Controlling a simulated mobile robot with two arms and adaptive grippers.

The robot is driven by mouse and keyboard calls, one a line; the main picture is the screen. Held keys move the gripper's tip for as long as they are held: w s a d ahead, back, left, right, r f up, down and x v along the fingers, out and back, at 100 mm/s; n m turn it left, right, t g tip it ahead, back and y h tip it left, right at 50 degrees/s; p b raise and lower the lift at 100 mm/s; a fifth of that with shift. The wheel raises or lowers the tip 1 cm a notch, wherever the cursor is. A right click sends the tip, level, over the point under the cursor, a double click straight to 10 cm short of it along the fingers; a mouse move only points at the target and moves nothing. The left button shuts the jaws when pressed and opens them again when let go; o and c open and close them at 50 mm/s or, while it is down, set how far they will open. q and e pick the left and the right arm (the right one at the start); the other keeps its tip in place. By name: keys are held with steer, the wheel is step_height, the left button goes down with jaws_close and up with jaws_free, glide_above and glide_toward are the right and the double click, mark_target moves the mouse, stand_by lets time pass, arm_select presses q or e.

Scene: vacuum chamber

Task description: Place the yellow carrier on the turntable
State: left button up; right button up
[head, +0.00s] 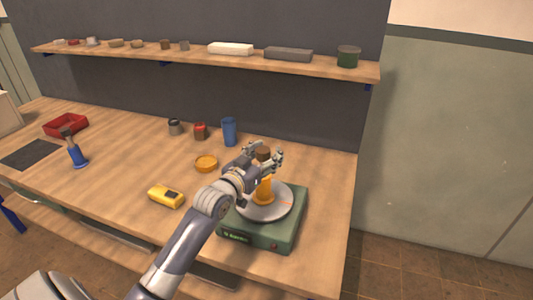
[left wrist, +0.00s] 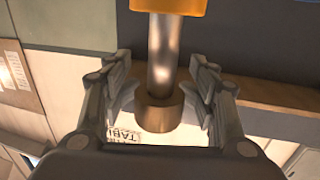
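The yellow carrier (head: 264,193) stands upright on the grey disc of the turntable (head: 283,210), which has a green housing. Its brown knob also shows in the left wrist view (left wrist: 160,114), with a metal stem and part of the yellow base (left wrist: 170,5). My left gripper (head: 263,156) is at the knob, above the turntable. In the left wrist view its fingers (left wrist: 162,100) are spread on both sides of the knob, with a gap visible on each side. The gripper partly hides the carrier's upper part in the head view. My right gripper is not in view.
A yellow device (head: 166,196) and an orange round dish (head: 206,164) lie left of the turntable. A blue cup (head: 229,132), a red-topped jar (head: 201,131) and a grey jar (head: 175,127) stand behind. A blue carrier (head: 77,155) and red tray (head: 66,125) are far left.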

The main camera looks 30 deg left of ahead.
arm_select(q)
steer(key=s+b, duration=0.2)
steer(key=s, duration=1)
steer(key=shift+d+r, duration=0.15)
steer(key=shift+r, duration=0.15)
